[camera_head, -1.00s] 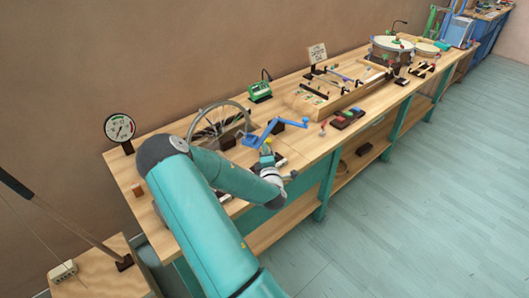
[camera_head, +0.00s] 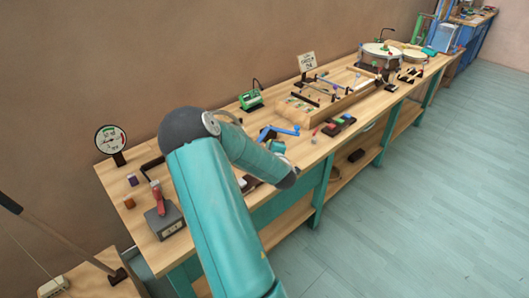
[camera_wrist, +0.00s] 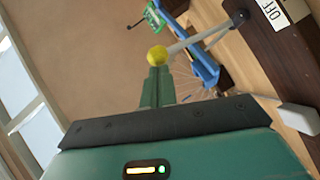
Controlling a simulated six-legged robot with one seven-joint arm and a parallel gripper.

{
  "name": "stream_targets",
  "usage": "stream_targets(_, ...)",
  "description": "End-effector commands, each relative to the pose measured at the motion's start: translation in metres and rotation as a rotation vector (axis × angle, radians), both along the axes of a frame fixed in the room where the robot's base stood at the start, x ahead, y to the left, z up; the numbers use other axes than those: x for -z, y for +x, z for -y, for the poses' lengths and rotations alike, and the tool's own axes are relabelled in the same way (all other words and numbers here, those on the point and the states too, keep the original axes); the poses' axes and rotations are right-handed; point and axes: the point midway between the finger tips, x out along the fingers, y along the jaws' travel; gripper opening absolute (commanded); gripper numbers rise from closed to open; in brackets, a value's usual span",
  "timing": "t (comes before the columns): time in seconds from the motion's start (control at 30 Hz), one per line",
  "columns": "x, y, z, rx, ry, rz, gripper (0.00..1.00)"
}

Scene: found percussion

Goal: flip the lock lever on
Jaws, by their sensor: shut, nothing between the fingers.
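In the wrist view a grey rod with a yellow ball knob (camera_wrist: 157,54) runs up right to a dark round joint (camera_wrist: 240,18). Beside it a white plate reading OFF (camera_wrist: 275,12) sits on a dark wooden base (camera_wrist: 290,50). I take this rod to be the lock lever. My gripper (camera_wrist: 157,72) is shut and empty, its green fingertips just below the yellow knob in the picture; I cannot tell whether they touch. In the head view my arm hides the lever, and only a small teal part of my gripper shows (camera_head: 278,147).
A blue crank (camera_head: 282,131) stands close behind my gripper; its blue frame also shows in the wrist view (camera_wrist: 205,65). A red-handled box (camera_head: 162,213) and a dial gauge (camera_head: 110,140) are at the bench's left end. A wooden tray (camera_head: 300,108) lies farther along.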

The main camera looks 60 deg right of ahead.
Motion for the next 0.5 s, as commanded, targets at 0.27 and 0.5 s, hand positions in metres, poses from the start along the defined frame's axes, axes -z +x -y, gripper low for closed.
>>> stream_targets(0.27,0.0,-0.004,0.017,0.0,0.075,0.017,0.0)
stream_targets(0.5,0.0,-0.005,0.023,0.001,0.075,0.016,0.0)
